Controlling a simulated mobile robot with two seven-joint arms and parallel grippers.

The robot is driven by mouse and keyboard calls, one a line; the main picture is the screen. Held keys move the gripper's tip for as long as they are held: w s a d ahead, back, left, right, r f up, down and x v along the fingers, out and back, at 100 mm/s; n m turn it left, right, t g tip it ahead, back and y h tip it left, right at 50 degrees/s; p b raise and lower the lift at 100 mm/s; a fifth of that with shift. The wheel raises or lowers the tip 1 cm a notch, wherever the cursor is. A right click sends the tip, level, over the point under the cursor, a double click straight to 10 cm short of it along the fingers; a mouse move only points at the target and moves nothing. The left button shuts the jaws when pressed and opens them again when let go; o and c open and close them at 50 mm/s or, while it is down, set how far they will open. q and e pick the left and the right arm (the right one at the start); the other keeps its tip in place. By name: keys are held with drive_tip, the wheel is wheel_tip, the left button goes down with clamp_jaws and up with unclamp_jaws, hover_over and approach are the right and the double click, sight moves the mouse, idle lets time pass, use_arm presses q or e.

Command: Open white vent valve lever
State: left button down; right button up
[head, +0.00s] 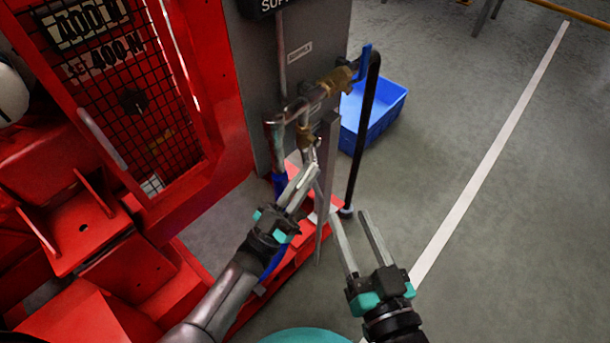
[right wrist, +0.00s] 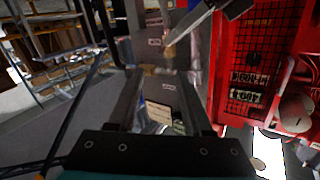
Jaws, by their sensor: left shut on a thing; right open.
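The small brass vent valve (head: 306,138) hangs under the pipework on the grey panel in the head view. My left gripper (head: 308,178) is just below it, its fingers shut on a small pale part that looks like the white lever. The fingers hide most of that part, so its angle is hard to tell. My left gripper's fingers also show at the top of the right wrist view (right wrist: 205,20). My right gripper (head: 352,214) is open and empty, lower and to the right, apart from the pipework.
A larger brass valve (head: 338,80) with a blue handle (head: 364,62) sits above right. A black hose (head: 365,130) hangs from it, close to my right gripper. A blue crate (head: 378,115) stands behind. The red machine frame (head: 190,190) is left; open floor (head: 520,200) lies right.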

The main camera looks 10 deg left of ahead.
drive_tip(key=shift+c, duration=0.2)
drive_tip(key=shift+c, duration=0.8)
drive_tip(key=shift+a+r+n+y, duration=0.15)
drive_tip(key=shift+n+y, duration=0.15)
drive_tip(key=shift+n, duration=0.1)
drive_tip(key=shift+c, duration=0.7)
drive_tip(key=n+y, duration=0.1)
drive_tip(key=a+r+n+g, duration=0.1)
drive_tip(key=n, duration=0.1)
drive_tip(key=r+n+y, duration=0.1)
drive_tip(key=shift+w+a+n+g+y, duration=0.2)
drive_tip(key=shift+n+g+y, duration=0.1)
drive_tip(key=shift+n, duration=0.1)
drive_tip(key=c, duration=0.4)
drive_tip(key=n, duration=0.1)
drive_tip(key=n+g, duration=0.1)
drive_tip(key=r+n+y, duration=0.1)
drive_tip(key=n, duration=0.1)
drive_tip(key=shift+s+a+g, duration=0.2)
drive_tip(key=shift+a+g, duration=0.1)
clamp_jaws()
drive_tip(key=shift+s+d+r+n+g+y, duration=0.1)
drive_tip(key=shift+n+g+y, duration=0.3)
drive_tip(key=shift+n, duration=0.85)
drive_tip(key=shift+s+d+r+n+g+y, duration=0.1)
drive_tip(key=shift+n+g, duration=0.5)
drive_tip(key=shift+n, duration=0.65)
